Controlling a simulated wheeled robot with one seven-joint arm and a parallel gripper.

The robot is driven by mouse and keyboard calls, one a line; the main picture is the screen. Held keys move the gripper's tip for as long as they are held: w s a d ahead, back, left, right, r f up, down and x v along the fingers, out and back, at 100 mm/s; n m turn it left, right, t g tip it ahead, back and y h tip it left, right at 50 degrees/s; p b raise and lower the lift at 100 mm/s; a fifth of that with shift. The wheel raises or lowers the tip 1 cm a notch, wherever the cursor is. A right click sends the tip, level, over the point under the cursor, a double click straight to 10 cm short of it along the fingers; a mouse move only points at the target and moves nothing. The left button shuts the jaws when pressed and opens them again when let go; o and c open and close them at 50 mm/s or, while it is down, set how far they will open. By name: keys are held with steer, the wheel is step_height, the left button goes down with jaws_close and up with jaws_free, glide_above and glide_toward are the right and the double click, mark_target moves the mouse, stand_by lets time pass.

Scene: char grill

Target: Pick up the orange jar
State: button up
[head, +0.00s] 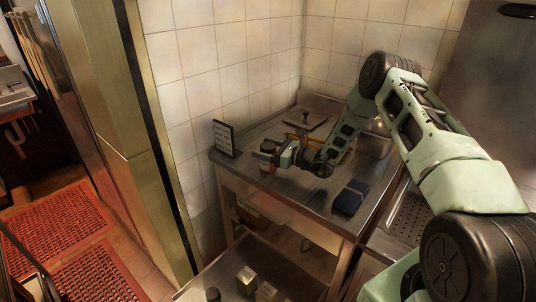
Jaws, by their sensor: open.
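A small jar-like thing with a reddish-orange tint (267,146) stands on the steel counter (243,168), near its left side. It is small and partly covered by my gripper, so I cannot be sure it is the orange jar. My gripper (264,158) reaches in from the right, low over the counter, with its tip at this thing. The fingers are too small to tell whether they are around it or beside it. My gripper is open.
A dark sign (224,138) stands on the counter's left edge. A dark blue item (350,197) lies near the front right. A yellow-orange item (297,136) and a flat dark item (306,121) lie behind my wrist. A metal pan (376,146) is at right. Tiled walls close the back.

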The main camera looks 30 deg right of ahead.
steer(key=shift+w+a, duration=0.25)
steer(key=shift+w, duration=0.05)
steer(key=c, duration=1.2)
steer(key=shift+o, duration=0.2)
steer(key=shift+r, duration=0.15)
